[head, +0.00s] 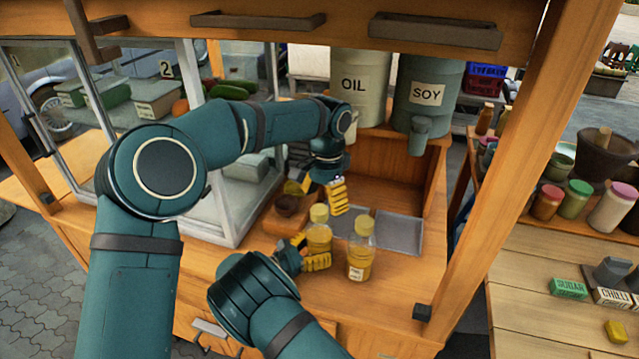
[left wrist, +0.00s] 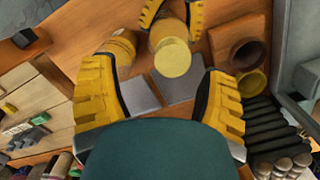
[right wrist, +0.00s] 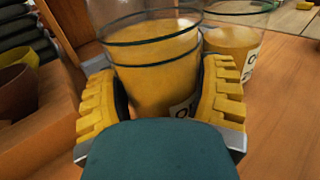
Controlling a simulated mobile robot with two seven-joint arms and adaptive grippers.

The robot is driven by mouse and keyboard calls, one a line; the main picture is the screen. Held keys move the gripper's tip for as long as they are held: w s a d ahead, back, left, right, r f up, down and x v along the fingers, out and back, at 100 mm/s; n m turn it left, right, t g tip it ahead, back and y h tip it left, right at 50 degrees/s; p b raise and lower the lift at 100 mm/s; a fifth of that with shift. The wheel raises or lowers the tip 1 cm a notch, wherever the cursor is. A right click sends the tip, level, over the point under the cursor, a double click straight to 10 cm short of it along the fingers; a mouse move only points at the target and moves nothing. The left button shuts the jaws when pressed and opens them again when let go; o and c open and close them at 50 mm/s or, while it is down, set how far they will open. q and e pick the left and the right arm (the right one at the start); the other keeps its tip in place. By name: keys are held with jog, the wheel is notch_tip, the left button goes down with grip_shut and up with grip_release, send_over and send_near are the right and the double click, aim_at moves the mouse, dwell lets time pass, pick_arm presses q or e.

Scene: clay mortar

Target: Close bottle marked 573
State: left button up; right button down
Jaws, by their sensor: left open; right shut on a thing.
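Two clear bottles with yellow contents and yellow caps stand on the wooden counter: the held bottle (head: 319,236) and the other bottle (head: 360,250) to its right. My right gripper (head: 308,251) is shut around the held bottle's body, which also shows in the right wrist view (right wrist: 155,70). My left gripper (head: 324,190) is open and empty above the held bottle. Its fingers are spread on either side in the left wrist view, with the round yellow cap (left wrist: 173,62) ahead between them. The labels are only partly visible, and I cannot read 573. I cannot tell how tightly the cap sits.
Grey trays (head: 400,233) lie behind the bottles. A wooden box with small bowls (head: 287,205) stands left of them. OIL (head: 355,85) and SOY (head: 426,95) containers stand at the back. A wooden post (head: 510,170) rises at the right.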

aim_at(319, 209)
pick_arm(q)
jog(key=n, duration=0.4)
jog(key=shift+w+a+r, duration=0.1)
jog(key=shift+r, duration=0.15)
jog(key=n, duration=0.3)
jog(key=r+n, duration=0.1)
jog(key=n, duration=0.1)
jog(key=shift+w+a+n, duration=0.1)
jog(key=shift+w+n, duration=0.05)
jog(key=shift+n, duration=0.25)
jog(key=n, duration=0.3)
jog(key=r+n, duration=0.1)
jog(key=n, duration=0.1)
jog(key=shift+w+a+n, duration=0.15)
jog(key=shift+n, duration=0.25)
jog(key=n, duration=0.4)
jog(key=shift+w+a+r+n+t, duration=0.15)
jog(key=shift+r+n+t, duration=0.15)
jog(key=shift+r, duration=0.1)
jog(key=shift+f, duration=4)
